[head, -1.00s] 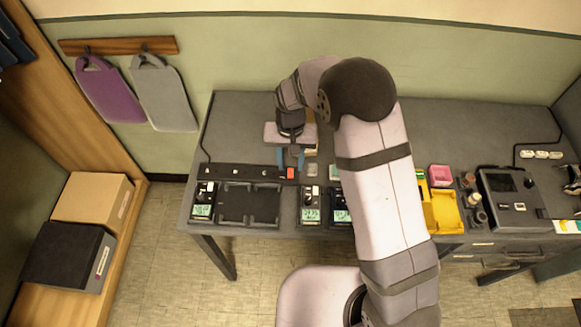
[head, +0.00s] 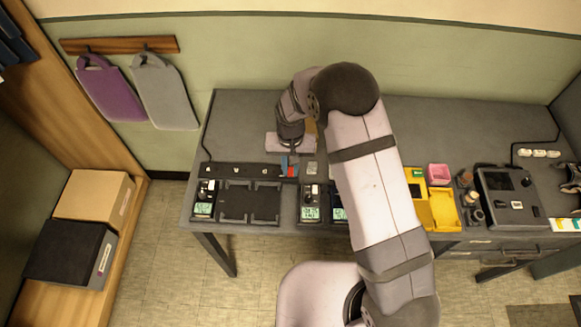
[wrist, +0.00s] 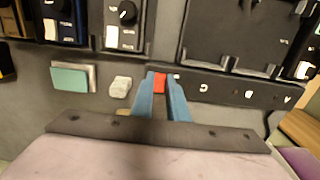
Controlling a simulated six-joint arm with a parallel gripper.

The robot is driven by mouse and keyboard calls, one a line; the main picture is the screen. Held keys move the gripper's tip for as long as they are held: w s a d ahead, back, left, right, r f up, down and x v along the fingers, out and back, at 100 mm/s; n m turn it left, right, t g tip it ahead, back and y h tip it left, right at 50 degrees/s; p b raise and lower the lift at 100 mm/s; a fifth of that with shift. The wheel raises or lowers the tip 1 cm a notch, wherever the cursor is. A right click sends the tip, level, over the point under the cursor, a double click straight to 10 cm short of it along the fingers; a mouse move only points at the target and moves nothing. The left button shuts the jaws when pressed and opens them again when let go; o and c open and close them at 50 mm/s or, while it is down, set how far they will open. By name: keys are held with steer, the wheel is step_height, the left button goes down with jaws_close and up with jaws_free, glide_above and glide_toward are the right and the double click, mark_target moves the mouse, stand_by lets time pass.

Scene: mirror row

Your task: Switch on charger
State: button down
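A dark power strip (head: 235,171) lies along the tabletop, with several pale sockets. A small red switch (head: 291,171) sits at its right end; it also shows in the wrist view (wrist: 159,83). My gripper (head: 289,165) is over that end of the strip, its two blue fingers pointing at the switch. In the wrist view, my fingertips (wrist: 163,80) are a little apart, with red showing in the narrow gap. I cannot tell whether they touch it. Chargers with lit green displays stand along the front edge, one at the left (head: 203,199) and one nearer the middle (head: 310,203).
An empty black dock (head: 249,203) lies between the chargers. A grey-white block (wrist: 120,87) and a teal block (wrist: 69,77) lie beside the strip's end. My arm hides part of the desk's middle. A yellow tray (head: 444,209) is right of it. The desk's back left is clear.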

mark_target(291, 170)
steer(key=shift+w, duration=0.1)
steer(key=shift+w+g, duration=0.1)
steer(key=shift+g, duration=0.4)
steer(key=c, duration=1.7)
jaws_free()
steer(key=shift+r, duration=0.2)
steer(key=shift+w+r+b, duration=0.2)
steer(key=shift+r+b, duration=0.5)
steer(key=shift+r, duration=1.1)
steer(key=shift+w+r+b, duration=0.15)
steer(key=shift+r+b, duration=0.5)
steer(key=shift+r, duration=1.1)
